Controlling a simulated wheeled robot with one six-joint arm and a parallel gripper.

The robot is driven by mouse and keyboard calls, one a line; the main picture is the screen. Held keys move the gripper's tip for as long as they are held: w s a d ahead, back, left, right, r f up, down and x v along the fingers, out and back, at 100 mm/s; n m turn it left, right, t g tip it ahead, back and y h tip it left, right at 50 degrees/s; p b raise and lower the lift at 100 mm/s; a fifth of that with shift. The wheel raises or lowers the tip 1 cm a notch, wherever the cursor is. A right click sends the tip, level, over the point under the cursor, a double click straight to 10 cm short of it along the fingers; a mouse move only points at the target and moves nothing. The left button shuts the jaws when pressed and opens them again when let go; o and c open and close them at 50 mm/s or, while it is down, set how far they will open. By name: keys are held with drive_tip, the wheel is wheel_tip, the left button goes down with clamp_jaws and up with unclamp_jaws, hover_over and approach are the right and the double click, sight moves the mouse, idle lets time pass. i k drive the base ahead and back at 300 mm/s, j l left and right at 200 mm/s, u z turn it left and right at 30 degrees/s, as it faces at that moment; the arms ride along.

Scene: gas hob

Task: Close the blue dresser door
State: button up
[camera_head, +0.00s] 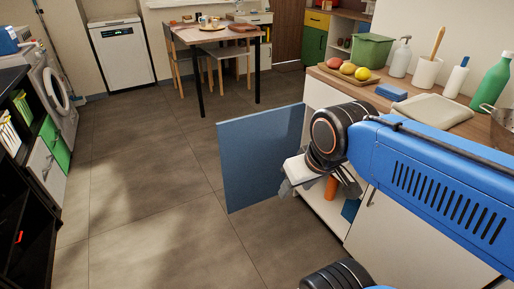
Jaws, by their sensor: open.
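The blue door (260,155) stands wide open. It sticks out to the left from the white cabinet (320,97) under the wooden counter. Inside the open cabinet, an orange object (331,187) and a small blue object (350,209) show in part. My gripper (296,184) is at the door's right part, in front of the cabinet opening. Its jaws are open, and I cannot tell whether it touches the door. My blue arm reaches in from the right and hides part of the cabinet.
The counter (470,128) holds a fruit board (347,73), a green bin (371,50), bottles and a cutting board (432,110). A table (215,36) with chairs stands at the back. A washing machine (48,85) and black shelf (25,190) line the left. The floor between is clear.

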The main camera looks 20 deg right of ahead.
sight(254, 149)
drive_tip(key=i+j+z, duration=0.85)
drive_tip(key=j+z, duration=0.2)
drive_tip(key=j, duration=0.2)
drive_tip(key=i+j+z, duration=0.3)
drive_tip(key=j, duration=0.2)
drive_tip(key=j+z, duration=0.35)
drive_tip(key=j, duration=0.2)
drive_tip(key=j+z, duration=0.35)
drive_tip(key=j, duration=0.3)
drive_tip(key=j+z, duration=0.35)
drive_tip(key=j, duration=0.25)
drive_tip(key=j+z, duration=0.45)
drive_tip(key=j, duration=0.4)
drive_tip(key=k+j+z, duration=0.1)
drive_tip(key=j+z, duration=0.35)
drive_tip(key=j, duration=0.35)
drive_tip(key=j+z, duration=0.3)
drive_tip(key=j, duration=0.2)
drive_tip(key=j+z, duration=0.3)
drive_tip(key=j, duration=0.15)
drive_tip(key=k+j+z, duration=0.15)
drive_tip(key=j+z, duration=0.25)
drive_tip(key=k+j+z, duration=0.1)
drive_tip(key=z, duration=0.35)
drive_tip(key=k+j+z, duration=0.1)
drive_tip(key=k+z, duration=0.3)
drive_tip(key=i, duration=0.05)
